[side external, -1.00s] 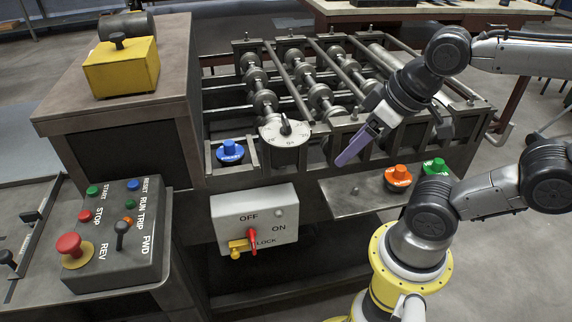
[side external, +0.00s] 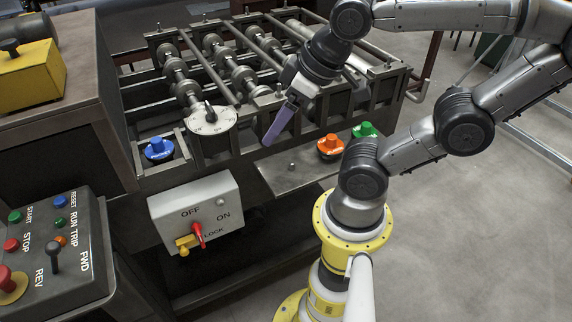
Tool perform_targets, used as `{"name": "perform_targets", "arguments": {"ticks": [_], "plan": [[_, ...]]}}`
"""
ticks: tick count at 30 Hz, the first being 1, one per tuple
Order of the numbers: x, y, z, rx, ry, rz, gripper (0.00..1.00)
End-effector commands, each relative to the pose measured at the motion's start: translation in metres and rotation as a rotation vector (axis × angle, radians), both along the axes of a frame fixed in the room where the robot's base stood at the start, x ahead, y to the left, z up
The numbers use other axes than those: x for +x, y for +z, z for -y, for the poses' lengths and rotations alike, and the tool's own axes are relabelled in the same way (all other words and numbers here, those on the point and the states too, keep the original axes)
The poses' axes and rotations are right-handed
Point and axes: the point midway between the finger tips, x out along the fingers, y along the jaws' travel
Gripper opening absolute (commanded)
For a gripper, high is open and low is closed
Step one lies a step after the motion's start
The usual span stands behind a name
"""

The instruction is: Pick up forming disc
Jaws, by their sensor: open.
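Three knobbed discs sit along the front of the duct-forming machine (side external: 255,175). The blue disc (side external: 157,149) is in a bracket at the left. The orange disc (side external: 330,146) and green disc (side external: 364,131) sit side by side on the shelf at the right. Their labels are too small to read, so I cannot tell which is the forming disc. My gripper (side external: 268,140) points down and left, with its purple finger in front of the machine, left of the orange disc. It is open and appears empty; the second finger is hidden in this side view.
A round dial (side external: 211,119) stands beside the blue disc. A switch box (side external: 195,213) with a red lever projects below. A small peg (side external: 291,166) stands on the shelf left of the orange disc. A control box (side external: 55,255) is at lower left. Rollers (side external: 215,60) lie behind.

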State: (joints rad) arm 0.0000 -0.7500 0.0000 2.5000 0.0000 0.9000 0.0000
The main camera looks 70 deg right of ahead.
Motion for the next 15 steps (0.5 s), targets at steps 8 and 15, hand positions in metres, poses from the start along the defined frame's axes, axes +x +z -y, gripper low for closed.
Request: {"name": "perform_targets", "arguments": {"ticks": [8, 15], "plan": [[0.0, 0.0, 0.0, 0.0, 0.0, 0.0, 1.0], [-0.0039, -0.0015, 0.0, -0.055, 0.105, -0.02, 1.0]]}}
